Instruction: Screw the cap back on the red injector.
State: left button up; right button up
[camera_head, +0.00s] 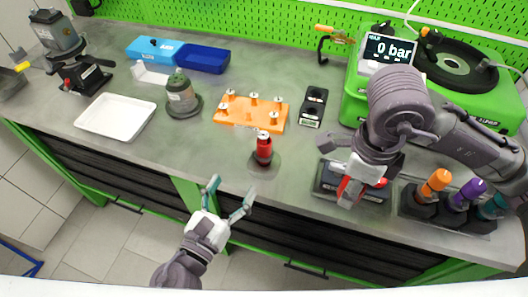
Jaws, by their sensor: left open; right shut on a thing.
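The red injector (264,152) stands upright on a round grey base (264,168) near the bench's front edge; its upper end looks dark with a pale tip. My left gripper (229,187) is open and empty, in front of the bench edge and below left of the injector. My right gripper (350,188) is shut on a red piece over a dark tray at the right, apart from the injector. The gripper and arm hide much of the piece, and I cannot tell whether it is the cap.
An orange plate (240,117) with several pegs lies behind the injector. A dark two-hole block (313,108) stands to its right. Orange, purple and teal-topped pieces stand in a rack (421,211) at the right. A green machine (355,98) stands behind my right arm.

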aim_at(258, 159)
jog(key=shift+s+a, duration=0.1)
pick_arm(q)
jog(key=shift+s+d+m+h, duration=0.4)
jog(key=shift+d+m+h, duration=0.2)
jog(key=shift+m, duration=0.4)
jog(key=p+x, duration=0.2)
jog(key=x, duration=0.3)
jog(key=shift+w+d+r+p, duration=0.1)
jog(key=shift+w+d+p, duration=0.05)
jog(key=shift+w+p, duration=0.2)
pick_arm(e)
notch_tip(258, 159, up, 3)
jog(key=shift+f, duration=0.15)
pick_arm(q)
jog(key=shift+w+d+f, duration=0.2)
jog(key=shift+w+d, duration=0.05)
jog(key=shift+w, duration=0.25)
